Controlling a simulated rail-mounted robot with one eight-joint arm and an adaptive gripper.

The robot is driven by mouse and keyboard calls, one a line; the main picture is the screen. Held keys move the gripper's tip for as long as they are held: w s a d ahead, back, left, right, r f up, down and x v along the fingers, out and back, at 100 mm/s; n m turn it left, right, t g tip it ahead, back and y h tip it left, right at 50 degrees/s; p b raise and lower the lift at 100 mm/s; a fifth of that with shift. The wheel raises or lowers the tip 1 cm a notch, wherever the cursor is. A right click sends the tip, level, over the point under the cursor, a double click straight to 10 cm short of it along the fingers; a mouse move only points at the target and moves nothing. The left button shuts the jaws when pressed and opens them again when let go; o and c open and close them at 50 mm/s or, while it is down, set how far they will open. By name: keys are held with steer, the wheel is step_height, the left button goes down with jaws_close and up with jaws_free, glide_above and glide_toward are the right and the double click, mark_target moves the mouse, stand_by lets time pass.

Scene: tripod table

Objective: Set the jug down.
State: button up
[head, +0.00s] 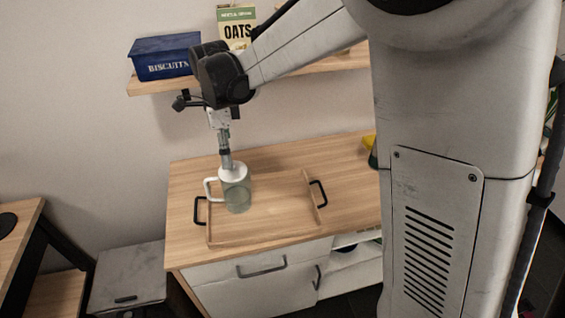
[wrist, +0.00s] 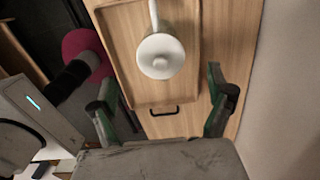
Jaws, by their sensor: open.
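A jug (head: 237,192) with a clear greenish body, a white top and a white handle stands upright at the left part of the wooden tray (head: 285,235). My gripper (head: 226,160) is right above the jug, pointing down. In the wrist view, my gripper (wrist: 162,95) has its two fingers wide apart with nothing between them. The jug's white lid (wrist: 161,57) shows beyond the fingertips, with its handle pointing away. The tray's rim (wrist: 112,60) surrounds it. In the head view, the gap between fingertips and lid is hard to judge.
The tray has black handles (head: 318,193) and lies on a wooden-topped cabinet (head: 350,160); its right part is clear. A shelf (head: 290,70) above holds a blue biscuit tin (head: 165,57) and an oats box (head: 236,25). A magenta round thing (wrist: 80,45) lies below the counter's edge.

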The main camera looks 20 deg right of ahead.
steer(key=s+d+r+n+t, duration=0.3)
steer(key=s+d+r+n, duration=0.3)
steer(key=s, duration=0.3)
steer(key=s+d+r+n+t, duration=0.2)
steer(key=s+d+r+n, duration=0.2)
steer(key=s+d+n, duration=0.4)
steer(key=s+d+f+n+t, duration=0.1)
steer(key=s+d+n+t, duration=0.1)
steer(key=s+d+n, duration=0.2)
steer(key=s, duration=0.3)
steer(key=shift+s+d+f+n, duration=0.15)
steer(key=shift+s+f+n, duration=0.05)
steer(key=shift+f+n, duration=0.2)
step_height(320, 180, down, 6)
steer(key=b, duration=0.6)
